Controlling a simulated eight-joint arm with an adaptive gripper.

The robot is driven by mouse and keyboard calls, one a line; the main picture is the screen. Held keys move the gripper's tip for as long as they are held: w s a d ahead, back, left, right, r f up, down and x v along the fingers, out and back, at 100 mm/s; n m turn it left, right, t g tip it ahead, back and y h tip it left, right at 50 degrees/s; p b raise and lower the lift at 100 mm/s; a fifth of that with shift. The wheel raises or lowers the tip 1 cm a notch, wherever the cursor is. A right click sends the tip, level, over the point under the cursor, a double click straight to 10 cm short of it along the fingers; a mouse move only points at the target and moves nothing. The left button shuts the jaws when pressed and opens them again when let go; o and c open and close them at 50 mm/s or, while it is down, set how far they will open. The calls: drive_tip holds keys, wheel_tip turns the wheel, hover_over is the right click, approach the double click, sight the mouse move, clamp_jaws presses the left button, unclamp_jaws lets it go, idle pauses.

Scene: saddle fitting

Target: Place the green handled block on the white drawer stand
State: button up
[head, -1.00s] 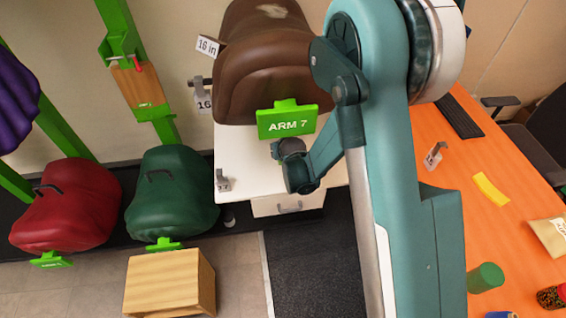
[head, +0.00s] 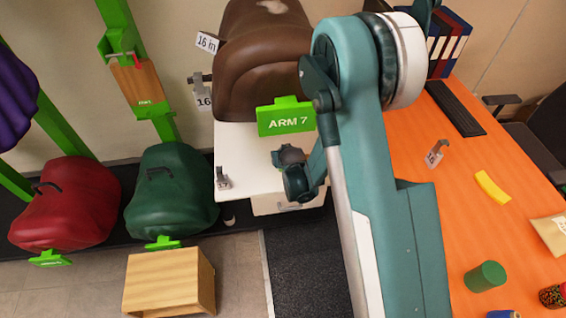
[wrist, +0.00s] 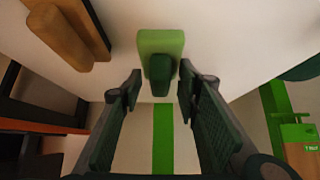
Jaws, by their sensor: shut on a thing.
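The white drawer stand (head: 240,165) is below the brown saddle in the head view, its drawer front partly hidden by my arm. My gripper (head: 290,155) is in front of the stand's top in that view; its height above it is unclear. In the wrist view, the light green block (wrist: 161,41) with a dark green handle shows against a pale surface. I cannot make out the block in the head view.
A metal clip (head: 222,178) stands on the stand's left corner. The brown saddle (head: 260,75) and green ARM 7 sign (head: 286,117) are behind the gripper. A wooden box (head: 165,280) is at lower left. The orange table (head: 455,210) on the right holds a green cylinder (head: 486,276).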

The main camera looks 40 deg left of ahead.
drive_tip(key=shift+f, duration=1.85)
drive_tip(key=shift+f+b, duration=0.2)
drive_tip(key=shift+b, duration=0.3)
drive_tip(key=o, duration=1)
drive_tip(key=shift+r, duration=0.1)
drive_tip(key=shift+r+p, duration=0.2)
drive_tip(key=shift+p, duration=0.1)
drive_tip(key=shift+p+v, duration=0.6)
drive_tip(key=shift+v, duration=5.35)
drive_tip(key=shift+f, duration=0.1)
